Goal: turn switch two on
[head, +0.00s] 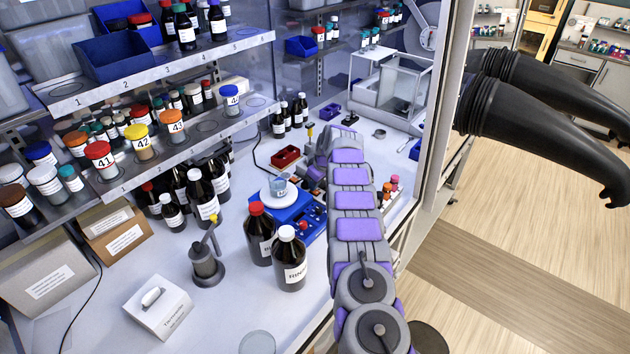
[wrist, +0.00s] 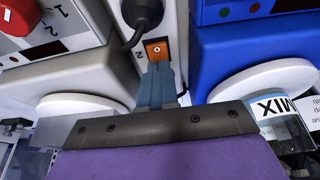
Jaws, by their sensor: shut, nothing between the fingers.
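In the wrist view, a small orange switch (wrist: 157,48) with a white ring mark sits in a pale housing (wrist: 107,72), beside a partly hidden figure that looks like a 2. My gripper (wrist: 158,66) is shut and empty, its blue-grey fingers pointing at the switch and overlapping its lower edge in the picture. I cannot tell whether the tips touch it or which way the switch is set. In the head view my arm reaches along the bench, and the switch cannot be made out there.
A black plug with a cable (wrist: 142,14) is just above the switch. A blue device (wrist: 250,55) stands close on the right, with a MIX beaker (wrist: 282,130) near it. Two dark bottles (head: 290,262) stand left of my arm; a red tray (head: 285,156) lies beyond.

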